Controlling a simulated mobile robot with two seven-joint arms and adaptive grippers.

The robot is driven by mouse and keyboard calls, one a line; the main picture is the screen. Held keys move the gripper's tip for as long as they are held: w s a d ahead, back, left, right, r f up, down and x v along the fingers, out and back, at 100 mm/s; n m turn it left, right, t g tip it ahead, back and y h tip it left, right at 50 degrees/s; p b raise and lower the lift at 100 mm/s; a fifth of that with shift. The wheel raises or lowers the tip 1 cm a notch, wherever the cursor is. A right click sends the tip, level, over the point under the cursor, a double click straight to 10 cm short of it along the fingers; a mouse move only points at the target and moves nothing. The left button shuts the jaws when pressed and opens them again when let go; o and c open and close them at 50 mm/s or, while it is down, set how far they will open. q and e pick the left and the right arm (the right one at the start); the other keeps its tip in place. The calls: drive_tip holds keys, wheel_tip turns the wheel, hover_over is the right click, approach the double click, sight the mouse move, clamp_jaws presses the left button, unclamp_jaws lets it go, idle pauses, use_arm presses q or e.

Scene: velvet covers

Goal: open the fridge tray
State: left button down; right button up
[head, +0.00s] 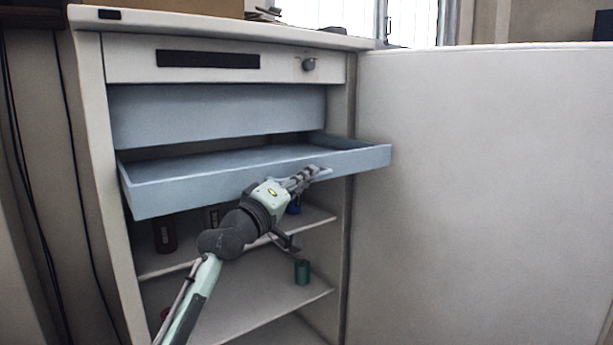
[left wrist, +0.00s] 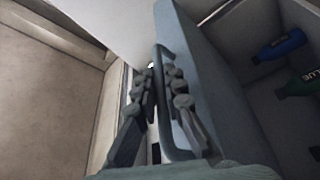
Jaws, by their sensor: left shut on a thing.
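The fridge tray (head: 230,187) is a shallow blue-grey drawer. It sticks out of the open fridge, its front beyond the shelves. My left gripper (head: 312,173) reaches up from below to the right part of the tray's front. In the left wrist view its fingers (left wrist: 163,78) are shut on what looks like a bar-shaped handle (left wrist: 166,135) on the tray front (left wrist: 208,75). The fingers hide part of the grip. My right gripper is not in view.
The fridge door (head: 480,190) stands open at the right. A blue-grey bin (head: 215,115) sits above the tray. Lower shelves (head: 235,300) hold a green can (head: 302,272), a dark container (head: 165,236) and a blue item (head: 294,206). Dark cables (head: 75,180) hang at the left.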

use_arm(q)
drive_tip(key=shift+s, duration=0.1)
idle(0.3)
drive_tip(key=c, duration=1.6)
unclamp_jaws()
drive_tip(key=v, duration=1.2)
